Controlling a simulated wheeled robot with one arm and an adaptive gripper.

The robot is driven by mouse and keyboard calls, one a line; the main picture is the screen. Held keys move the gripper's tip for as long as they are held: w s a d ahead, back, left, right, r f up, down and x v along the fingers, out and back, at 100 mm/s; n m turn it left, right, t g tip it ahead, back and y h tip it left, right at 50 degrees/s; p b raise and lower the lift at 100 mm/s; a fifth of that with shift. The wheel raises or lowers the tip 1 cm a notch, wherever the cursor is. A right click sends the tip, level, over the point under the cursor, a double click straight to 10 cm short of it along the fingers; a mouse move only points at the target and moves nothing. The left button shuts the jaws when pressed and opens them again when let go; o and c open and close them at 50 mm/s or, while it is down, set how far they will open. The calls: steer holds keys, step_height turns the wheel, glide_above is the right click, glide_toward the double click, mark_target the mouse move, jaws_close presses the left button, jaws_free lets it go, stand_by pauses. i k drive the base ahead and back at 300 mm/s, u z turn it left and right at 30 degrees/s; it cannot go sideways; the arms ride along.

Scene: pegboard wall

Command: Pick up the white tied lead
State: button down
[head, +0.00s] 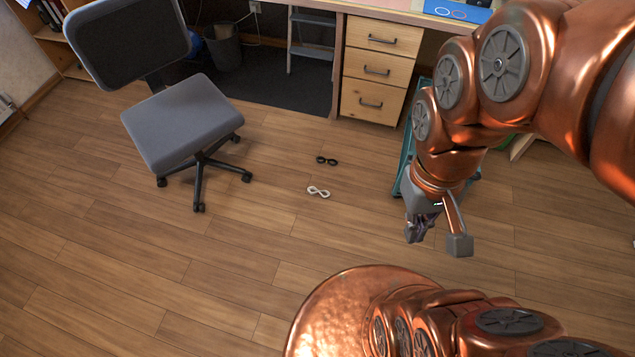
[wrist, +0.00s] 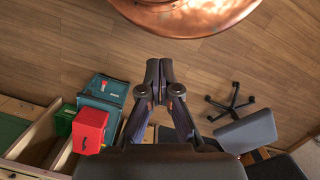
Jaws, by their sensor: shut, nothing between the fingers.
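The white tied lead (head: 318,192) lies on the wooden floor as a small figure-eight shape, in the middle of the head view. My gripper (head: 437,238) hangs to the right of the lead and apart from it, nearer to my body. In the wrist view my gripper (wrist: 158,72) has its two fingertips together, with nothing held between them. I cannot make out the white lead in the wrist view.
A similar black lead (head: 327,160) lies just beyond the white one. A grey office chair (head: 182,120) stands to the left. A desk with wooden drawers (head: 378,70) stands behind. A red box (wrist: 90,131) and teal box (wrist: 103,95) show in the wrist view.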

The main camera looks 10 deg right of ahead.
mark_target(318, 192)
steer(key=u, duration=0.8)
steer(key=i, duration=1.15)
steer(key=z, duration=0.2)
